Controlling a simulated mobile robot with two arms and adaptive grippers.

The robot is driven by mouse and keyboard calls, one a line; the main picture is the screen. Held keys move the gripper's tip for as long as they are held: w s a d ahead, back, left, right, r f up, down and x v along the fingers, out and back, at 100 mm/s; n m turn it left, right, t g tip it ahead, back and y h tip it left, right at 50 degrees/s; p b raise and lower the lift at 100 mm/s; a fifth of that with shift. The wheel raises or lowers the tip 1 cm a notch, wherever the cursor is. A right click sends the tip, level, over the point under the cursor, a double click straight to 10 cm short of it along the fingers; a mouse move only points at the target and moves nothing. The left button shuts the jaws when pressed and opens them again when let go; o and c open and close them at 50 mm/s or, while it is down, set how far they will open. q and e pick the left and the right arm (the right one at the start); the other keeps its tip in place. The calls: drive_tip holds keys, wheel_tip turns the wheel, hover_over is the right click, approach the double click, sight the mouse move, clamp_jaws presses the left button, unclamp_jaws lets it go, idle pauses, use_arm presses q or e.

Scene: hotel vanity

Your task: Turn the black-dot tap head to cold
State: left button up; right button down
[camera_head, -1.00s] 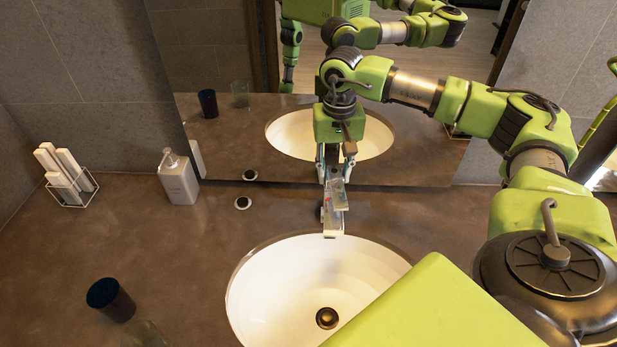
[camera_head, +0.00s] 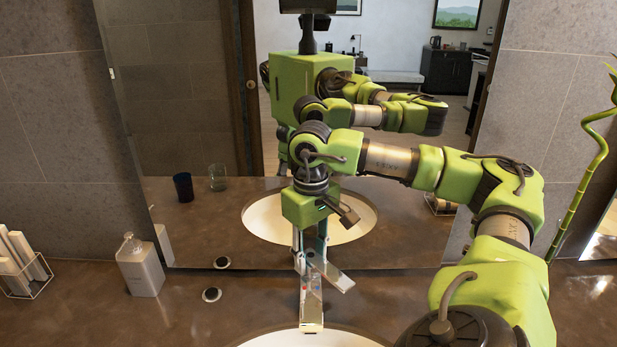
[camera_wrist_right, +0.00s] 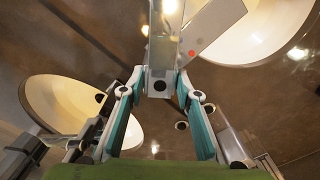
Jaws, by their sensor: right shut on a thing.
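The silver tap (camera_head: 311,312) stands behind the sink, its spout pointing towards me. Its flat lever (camera_head: 337,279) is angled to the right of the spout. My right gripper (camera_head: 311,260) points down from above, its fingers at the tap's upper part. In the right wrist view, the gripper (camera_wrist_right: 160,80) has one finger on each side of a pale block with a black dot (camera_wrist_right: 158,85), shut on this tap head. A red dot (camera_wrist_right: 192,53) shows beside it. The fingers hide part of the tap head. My left gripper is not in view.
The sink (camera_head: 300,340) is mostly below the head view. A white soap dispenser (camera_head: 140,268) and a wire holder (camera_head: 25,275) stand to the left. A dark round fitting (camera_head: 211,294) sits left of the tap. The mirror (camera_head: 200,150) is close behind my right gripper.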

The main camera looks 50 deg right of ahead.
sight(311, 255)
idle(0.3)
drive_tip(key=c, duration=1.5)
unclamp_jaws()
wheel_tip(311, 255, up, 8)
drive_tip(key=shift+f, duration=0.2)
